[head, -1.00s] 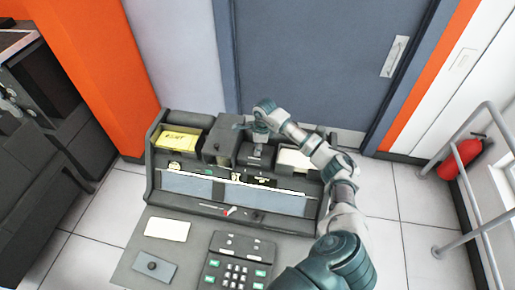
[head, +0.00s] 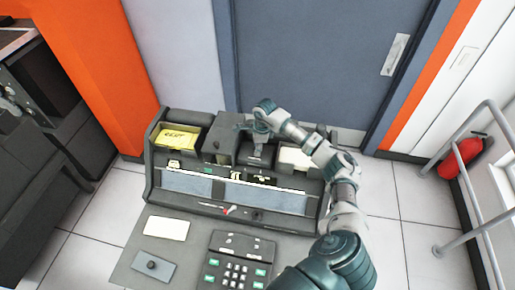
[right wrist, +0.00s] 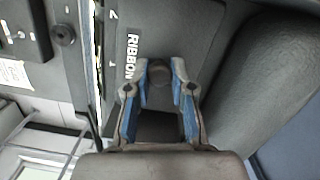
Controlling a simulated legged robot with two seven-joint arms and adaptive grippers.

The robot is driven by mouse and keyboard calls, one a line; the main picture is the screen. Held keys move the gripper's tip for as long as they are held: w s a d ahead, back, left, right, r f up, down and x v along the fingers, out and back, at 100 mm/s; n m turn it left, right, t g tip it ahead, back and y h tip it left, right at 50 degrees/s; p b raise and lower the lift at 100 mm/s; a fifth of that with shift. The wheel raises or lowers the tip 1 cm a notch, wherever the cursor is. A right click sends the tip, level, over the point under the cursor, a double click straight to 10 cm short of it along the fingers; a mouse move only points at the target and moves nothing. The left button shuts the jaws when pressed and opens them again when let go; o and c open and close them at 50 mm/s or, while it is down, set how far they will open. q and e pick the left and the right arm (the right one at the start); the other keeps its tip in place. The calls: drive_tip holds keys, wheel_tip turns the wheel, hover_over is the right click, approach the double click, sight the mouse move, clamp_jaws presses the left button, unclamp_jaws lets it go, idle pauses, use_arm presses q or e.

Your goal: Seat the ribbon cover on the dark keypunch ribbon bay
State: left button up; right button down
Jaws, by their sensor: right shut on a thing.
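The ribbon cover (head: 221,135) is a dark grey piece at the upper middle of the keypunch, between the yellow-card compartment and my right gripper (head: 243,127). In the right wrist view, a dark panel (right wrist: 190,22) lies beside a white "RIBBON" label (right wrist: 132,56). The two blue-padded fingers of my right gripper (right wrist: 160,80) are shut on a round dark knob (right wrist: 159,70) by this panel. The dark ribbon bay is largely hidden under the cover and gripper. I cannot tell whether the cover sits flush. My left gripper is not in view.
A yellow card stack (head: 179,138) stands in the left compartment, and pale cards (head: 294,157) lie right of my gripper. A flat grey plate with a knob (head: 153,266), a white card (head: 166,228) and a keypad (head: 238,262) are on the front desk.

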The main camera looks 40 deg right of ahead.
drive_tip(key=shift+f, duration=0.2)
idle(0.5)
drive_tip(key=c, duration=0.5)
unclamp_jaws()
drive_tip(key=shift+r+p, duration=2.85)
drive_tip(key=shift+r, duration=1.7)
